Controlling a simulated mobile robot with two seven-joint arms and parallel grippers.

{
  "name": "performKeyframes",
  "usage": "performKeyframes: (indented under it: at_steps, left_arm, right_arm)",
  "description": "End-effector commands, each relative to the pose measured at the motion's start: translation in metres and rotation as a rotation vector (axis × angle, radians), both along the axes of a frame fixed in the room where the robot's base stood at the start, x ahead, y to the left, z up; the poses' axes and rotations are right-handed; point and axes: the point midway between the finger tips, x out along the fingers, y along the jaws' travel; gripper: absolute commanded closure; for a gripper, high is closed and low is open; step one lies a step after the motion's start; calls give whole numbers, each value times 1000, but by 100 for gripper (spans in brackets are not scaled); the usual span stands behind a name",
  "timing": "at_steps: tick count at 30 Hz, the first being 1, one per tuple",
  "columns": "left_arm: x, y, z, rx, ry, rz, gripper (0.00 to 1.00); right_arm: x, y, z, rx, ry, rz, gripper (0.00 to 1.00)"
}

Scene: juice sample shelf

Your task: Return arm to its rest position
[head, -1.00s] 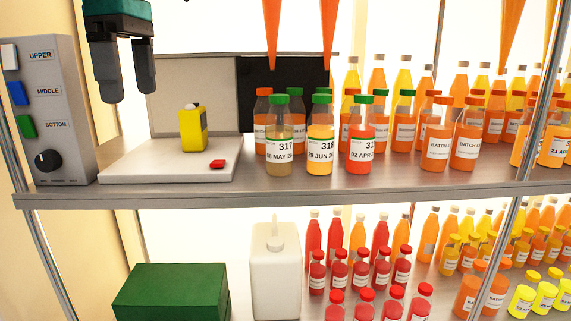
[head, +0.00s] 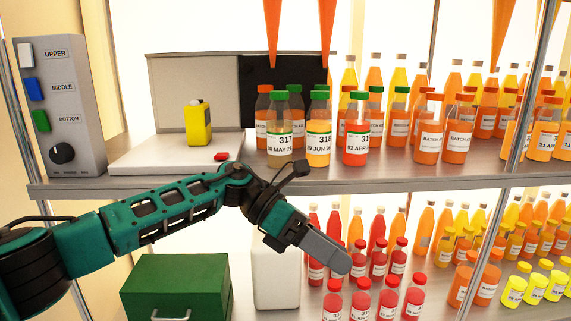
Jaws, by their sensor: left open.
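My left arm comes in from the left, below the upper shelf's front edge. Its left gripper (head: 338,262) points down and to the right, in front of the lower shelf's red bottles. Its fingers are grey and line up one behind the other, and nothing shows held between them. The gripper hides part of the white jug (head: 275,280) and some of the red bottles (head: 388,298). My right gripper is not in view.
The upper shelf (head: 400,178) holds a control box (head: 62,105), a white plate (head: 165,155) with a yellow device (head: 199,126), and several juice bottles (head: 357,130). A green box (head: 175,285) stands below the arm. Shelf posts (head: 500,200) stand at both sides.

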Motion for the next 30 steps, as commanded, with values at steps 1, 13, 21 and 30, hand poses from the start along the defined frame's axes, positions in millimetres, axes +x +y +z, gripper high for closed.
performKeyframes:
  at_steps: [1, 13, 21, 30]
  left_arm:
    - [-12, -15, -8, -78, 97, 35, 0]
    - [-23, -43, -24, -570, 899, 473, 0]
    - [-3, 16, -82, -807, 1499, 843, 0]
    - [-33, 123, -208, -1012, 2142, 1314, 0]
  right_arm:
    - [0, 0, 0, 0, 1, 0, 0]
    - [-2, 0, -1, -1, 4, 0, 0]
    - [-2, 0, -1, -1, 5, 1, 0]
    - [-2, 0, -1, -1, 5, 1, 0]
